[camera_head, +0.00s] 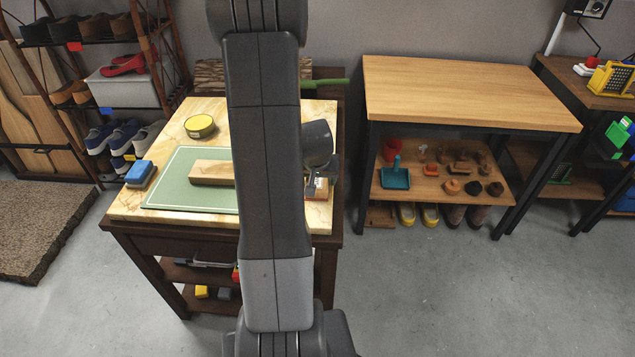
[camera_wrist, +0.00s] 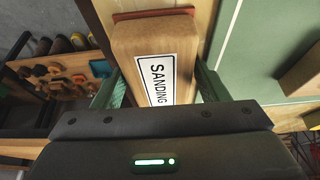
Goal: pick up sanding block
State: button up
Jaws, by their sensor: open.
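The sanding block (camera_wrist: 150,45), a tan block with a white label reading "SANDING", lies on the worktable in the wrist view, with a reddish-brown edge at its far end. My gripper (camera_wrist: 157,85) is open, with one green finger on each side of the block. I cannot tell whether the fingers touch it. The block's near end is hidden behind my gripper body. In the head view the block (camera_head: 317,188) shows at the right edge of the table, partly hidden by my arm and gripper.
A green cutting mat (camera_head: 188,198) with a wooden piece (camera_head: 212,172) lies left of the block. A yellow round tin (camera_head: 200,125) and a blue block (camera_head: 140,173) are farther left on the table (camera_head: 125,212). A wooden bench (camera_head: 465,90) with a bare top stands right, past a floor gap.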

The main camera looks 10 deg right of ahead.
jog(key=c, duration=0.8)
notch_tip(320, 180, up, 10)
jog(key=shift+r+p, duration=0.15)
jog(key=shift+p, duration=1.05)
jog(key=o, duration=0.5)
jog(key=c, duration=0.3)
